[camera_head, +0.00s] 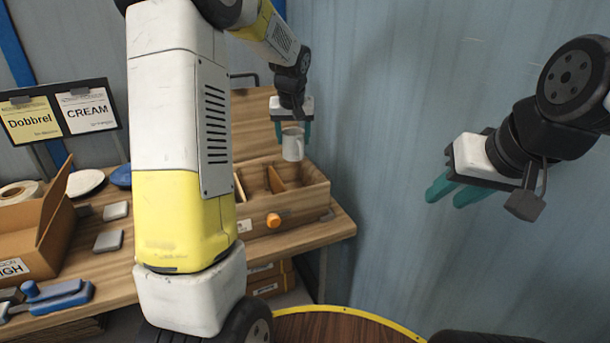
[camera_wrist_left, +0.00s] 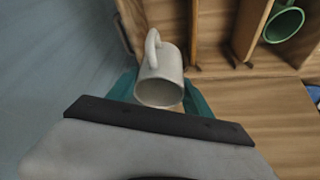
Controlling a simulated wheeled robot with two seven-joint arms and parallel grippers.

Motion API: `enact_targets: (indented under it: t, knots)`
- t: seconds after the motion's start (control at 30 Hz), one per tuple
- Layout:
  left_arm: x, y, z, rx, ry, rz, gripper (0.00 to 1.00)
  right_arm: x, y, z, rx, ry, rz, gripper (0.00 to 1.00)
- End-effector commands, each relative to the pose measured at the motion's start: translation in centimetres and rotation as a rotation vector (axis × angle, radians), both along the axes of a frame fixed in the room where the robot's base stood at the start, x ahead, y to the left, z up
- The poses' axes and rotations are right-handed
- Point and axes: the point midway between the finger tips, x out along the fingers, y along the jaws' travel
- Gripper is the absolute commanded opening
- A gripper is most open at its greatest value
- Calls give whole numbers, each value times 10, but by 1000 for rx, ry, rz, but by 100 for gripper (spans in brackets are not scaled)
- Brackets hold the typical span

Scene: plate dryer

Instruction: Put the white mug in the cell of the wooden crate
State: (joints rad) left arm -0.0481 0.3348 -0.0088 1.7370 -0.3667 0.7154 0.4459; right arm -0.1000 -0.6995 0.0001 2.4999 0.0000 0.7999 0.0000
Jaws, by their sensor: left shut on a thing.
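The white mug (camera_head: 292,146) is held in the air by my left gripper (camera_head: 293,130), above the right part of the wooden crate (camera_head: 300,204). In the left wrist view the mug (camera_wrist_left: 160,76) sits between the teal fingers (camera_wrist_left: 160,98), its handle pointing up the picture. The gripper is shut on it. The crate has several cells split by wooden dividers (camera_wrist_left: 250,30); the mug is apart from them. My right gripper (camera_head: 444,194) is empty, with its fingers apart, in front of the blue wall.
A green mug (camera_wrist_left: 285,24) lies in another cell. An orange round thing (camera_head: 273,220) shows at the crate's front. The wooden table (camera_head: 300,238) also bears a cardboard box (camera_head: 25,225), grey blocks and a blue tool (camera_head: 58,297) at left. My left arm hides the table's middle.

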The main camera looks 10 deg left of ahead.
Motion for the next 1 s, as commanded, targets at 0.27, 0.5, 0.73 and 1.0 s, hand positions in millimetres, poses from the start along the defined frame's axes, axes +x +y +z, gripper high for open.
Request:
enact_targets:
  t: [0.27, 0.5, 0.73, 1.0]
  knots:
    - [0, 0, -47, 1, 3, -1, 4, 0, 0, 0, 0, -1, 0, 34]
    - [-1, 0, -70, 0, 4, -1, 4, 0, 0, 0, 0, 0, 0, 34]
    - [0, 0, -89, -1, 0, 0, 4, 0, 0, 0, 0, 0, 0, 34]
    - [0, 0, -92, 0, 2, 0, 4, 0, 0, 0, 0, 0, 0, 34]
